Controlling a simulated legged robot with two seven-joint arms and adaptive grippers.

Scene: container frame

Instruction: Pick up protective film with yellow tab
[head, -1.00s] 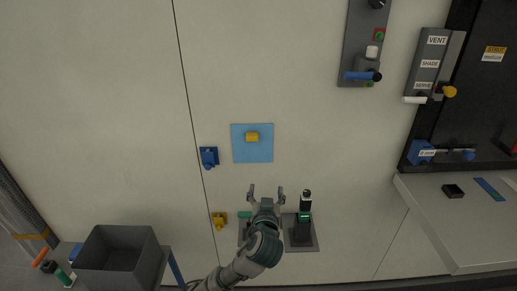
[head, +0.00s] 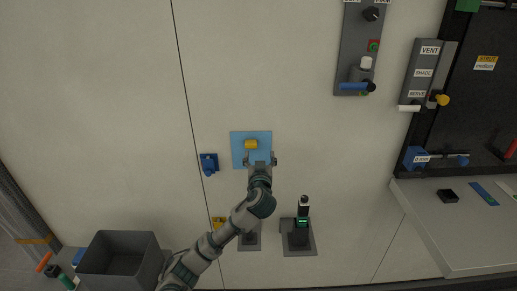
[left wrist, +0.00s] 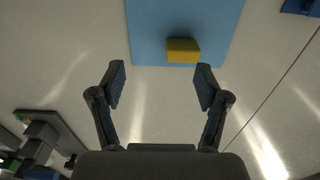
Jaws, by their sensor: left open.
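The protective film (head: 238,150) is a light blue square on the pale wall panel. Its yellow tab (head: 251,144) sticks out near the middle. My left gripper (head: 260,158) is in front of the film's lower part, just below the tab, and covers some of the film. In the left wrist view the film (left wrist: 145,20) fills the top middle, with the yellow tab (left wrist: 183,50) ahead of the gripper (left wrist: 160,85). The fingers are apart and nothing is between them. The tab lies beyond the fingertips, a little right of centre. My right gripper is not in view.
A blue fitting (head: 208,163) is left of the film, and a yellow one (head: 218,223) is lower, partly behind my arm. A dark device (head: 302,222) is at lower right. A grey bin (head: 120,258) stands lower left. The wall above the film is clear.

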